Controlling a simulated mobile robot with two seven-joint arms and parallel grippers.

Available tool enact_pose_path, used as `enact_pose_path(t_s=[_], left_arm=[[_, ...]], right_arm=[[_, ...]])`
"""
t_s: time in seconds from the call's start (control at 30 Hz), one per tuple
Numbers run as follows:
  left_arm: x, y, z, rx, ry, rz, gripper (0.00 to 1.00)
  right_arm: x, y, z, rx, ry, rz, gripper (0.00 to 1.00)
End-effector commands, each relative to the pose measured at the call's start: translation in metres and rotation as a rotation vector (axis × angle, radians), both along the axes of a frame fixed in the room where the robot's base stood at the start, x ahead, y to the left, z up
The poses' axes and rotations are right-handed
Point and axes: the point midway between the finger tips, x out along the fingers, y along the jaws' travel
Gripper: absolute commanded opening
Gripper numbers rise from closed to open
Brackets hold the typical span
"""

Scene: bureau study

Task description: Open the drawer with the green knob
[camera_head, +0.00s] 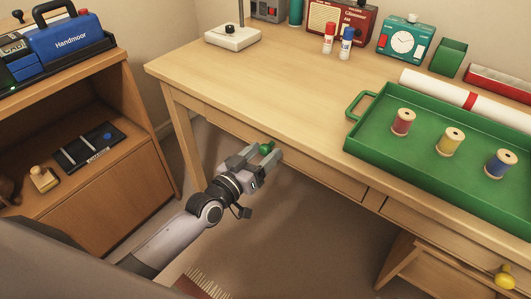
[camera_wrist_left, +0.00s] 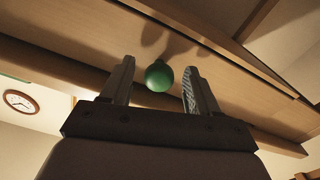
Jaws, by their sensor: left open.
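The green knob (camera_head: 266,148) is on the front of the desk's left drawer (camera_head: 318,172), which looks shut. My left gripper (camera_head: 262,154) is at the knob, open, with one finger on each side of it. In the left wrist view, the knob (camera_wrist_left: 159,76) sits between the fingertips of the left gripper (camera_wrist_left: 160,80), with a gap visible on both sides. Whether a finger touches it cannot be told. My right gripper is in neither view.
A yellow knob (camera_head: 505,278) is on another drawer at the right. The desk top (camera_head: 270,85) carries a green tray (camera_head: 362,140) with thread spools, near its front edge. A wooden cabinet (camera_head: 110,190) stands at the left. The floor below the drawer looks open.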

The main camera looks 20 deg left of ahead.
Motion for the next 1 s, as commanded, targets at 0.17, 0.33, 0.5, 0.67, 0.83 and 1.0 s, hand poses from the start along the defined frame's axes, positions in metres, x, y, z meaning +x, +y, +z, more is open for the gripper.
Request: enact_pose_path(t_s=[0.17,0.33,0.5,0.67,0.83,1.0], left_arm=[[0.0111,-0.0044,-0.0007,0.001,0.001,0.000,0.60],[0.0129,-0.0052,0.0000,0.001,0.000,-0.001,0.60],[0.0126,-0.0050,-0.0001,0.002,0.001,-0.001,0.51],[0.0126,-0.0049,-0.0002,0.002,0.001,-0.001,0.00],[0.0124,-0.0049,-0.0005,0.002,0.001,-0.001,0.00],[0.0105,-0.0042,-0.0007,0.002,0.003,-0.001,0.00]], right_arm=[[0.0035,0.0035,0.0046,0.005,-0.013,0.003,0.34],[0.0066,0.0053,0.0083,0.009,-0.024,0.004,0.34],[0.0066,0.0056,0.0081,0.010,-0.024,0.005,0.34],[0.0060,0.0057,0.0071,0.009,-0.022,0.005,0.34],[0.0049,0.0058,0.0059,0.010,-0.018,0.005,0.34],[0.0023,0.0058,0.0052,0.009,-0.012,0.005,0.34]])
